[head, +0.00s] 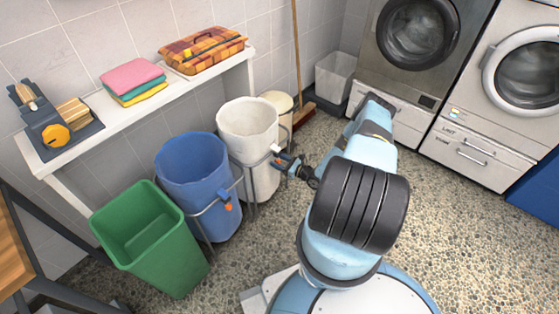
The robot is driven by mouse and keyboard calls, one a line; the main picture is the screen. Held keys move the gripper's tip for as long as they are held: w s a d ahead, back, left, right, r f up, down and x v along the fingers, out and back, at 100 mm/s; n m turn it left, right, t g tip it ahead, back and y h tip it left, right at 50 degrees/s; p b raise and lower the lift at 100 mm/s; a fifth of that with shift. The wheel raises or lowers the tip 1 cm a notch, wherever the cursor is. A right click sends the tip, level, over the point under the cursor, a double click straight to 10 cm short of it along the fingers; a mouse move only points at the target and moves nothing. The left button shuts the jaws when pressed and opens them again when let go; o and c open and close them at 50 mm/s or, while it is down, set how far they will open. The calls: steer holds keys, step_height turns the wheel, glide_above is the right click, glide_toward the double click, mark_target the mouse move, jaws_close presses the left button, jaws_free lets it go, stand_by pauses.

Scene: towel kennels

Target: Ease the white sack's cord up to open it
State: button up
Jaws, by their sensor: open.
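The white sack (262,176) hangs upright in a grey wire stand, between the blue sack and a small cream bin. Its wide round top faces up. The cord itself is too small to make out. My gripper (283,160) is open at the right side of the white sack, below its rim. I cannot tell whether the fingers touch the sack or surround the cord.
The blue sack (194,180) with an orange toggle (228,206) stands left of the white one, then a green bin (150,235). A cream bin (277,104) is close behind. A white shelf (118,118) runs along the wall. Speckled floor (480,230) is open at right.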

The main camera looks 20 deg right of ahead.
steer(key=v, duration=1.3)
steer(key=shift+d, duration=0.1)
